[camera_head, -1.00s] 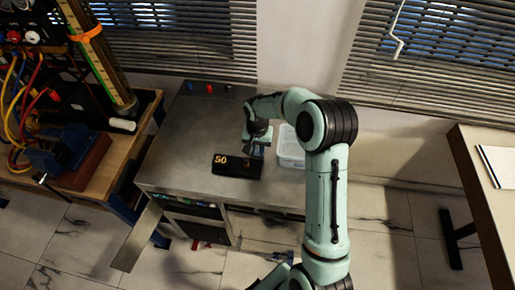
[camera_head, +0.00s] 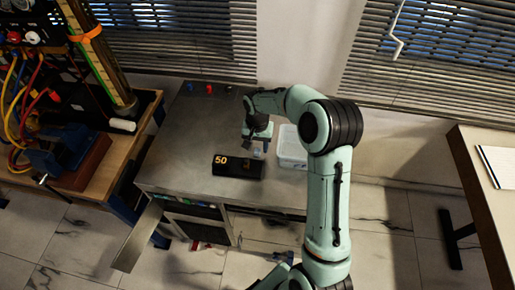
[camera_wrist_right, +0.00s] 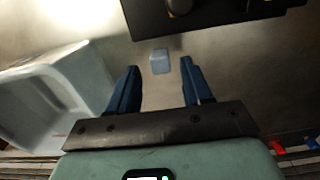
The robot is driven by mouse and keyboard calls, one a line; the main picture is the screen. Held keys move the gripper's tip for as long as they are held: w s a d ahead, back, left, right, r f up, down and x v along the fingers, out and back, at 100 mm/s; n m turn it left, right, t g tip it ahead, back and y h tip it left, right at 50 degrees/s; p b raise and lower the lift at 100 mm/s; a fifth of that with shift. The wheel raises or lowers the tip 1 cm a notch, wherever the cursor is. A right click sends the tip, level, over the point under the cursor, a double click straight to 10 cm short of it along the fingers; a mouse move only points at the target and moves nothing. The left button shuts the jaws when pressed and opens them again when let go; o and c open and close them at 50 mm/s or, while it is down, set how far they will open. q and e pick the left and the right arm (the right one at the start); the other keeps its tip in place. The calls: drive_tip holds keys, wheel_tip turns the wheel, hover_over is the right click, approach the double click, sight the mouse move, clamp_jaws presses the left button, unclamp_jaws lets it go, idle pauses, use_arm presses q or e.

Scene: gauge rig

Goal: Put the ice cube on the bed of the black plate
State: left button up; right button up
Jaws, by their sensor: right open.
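The ice cube (camera_wrist_right: 160,62) is a small pale blue block on the grey table top, seen in the wrist view just ahead of my fingertips and between their lines. In the head view it is a small pale spot (camera_head: 257,153). The black plate (camera_head: 236,167) lies close by with a gold "50" on its left end; in the wrist view its edge (camera_wrist_right: 210,17) is beyond the cube, with a gap of bare table between. My right gripper (camera_wrist_right: 161,74) is open and empty, its two blue fingers apart. It also shows above the table in the head view (camera_head: 257,146). My left gripper is out of view.
A whitish open container (camera_head: 292,150) stands right of the gripper, near the left finger in the wrist view (camera_wrist_right: 40,100). Small blue and red knobs (camera_head: 209,88) are at the table's back. Bare table (camera_head: 185,150) lies left of the plate.

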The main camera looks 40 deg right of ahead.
wheel_tip(320, 180, up, 8)
drive_tip(key=shift+r, duration=0.25)
drive_tip(key=shift+r+p, duration=0.3)
drive_tip(key=shift+r, duration=0.05)
drive_tip(key=shift+c, duration=1)
drive_tip(key=m+g+h+b, duration=0.3)
drive_tip(key=m+g+b, duration=0.1)
drive_tip(key=m, duration=1.4)
hover_over(257, 150)
drive_tip(key=w+a, duration=0.1)
drive_tip(key=a, duration=0.1)
drive_tip(key=f, duration=0.6)
drive_tip(key=shift+w+d, duration=0.15)
drive_tip(key=shift+d, duration=0.1)
drive_tip(key=shift+t, duration=0.3)
drive_tip(key=shift+w+x, duration=0.2)
drive_tip(key=shift+x, duration=1.2)
drive_tip(key=shift+w+x, duration=0.15)
drive_tip(key=shift+x, duration=1.25)
use_arm(q)
drive_tip(key=s+f, duration=0.1)
drive_tip(key=f, duration=0.1)
drive_tip(key=s+f, duration=0.2)
drive_tip(key=shift+s+f, duration=0.15)
use_arm(e)
drive_tip(key=shift+a+f, duration=0.1)
clamp_jaws()
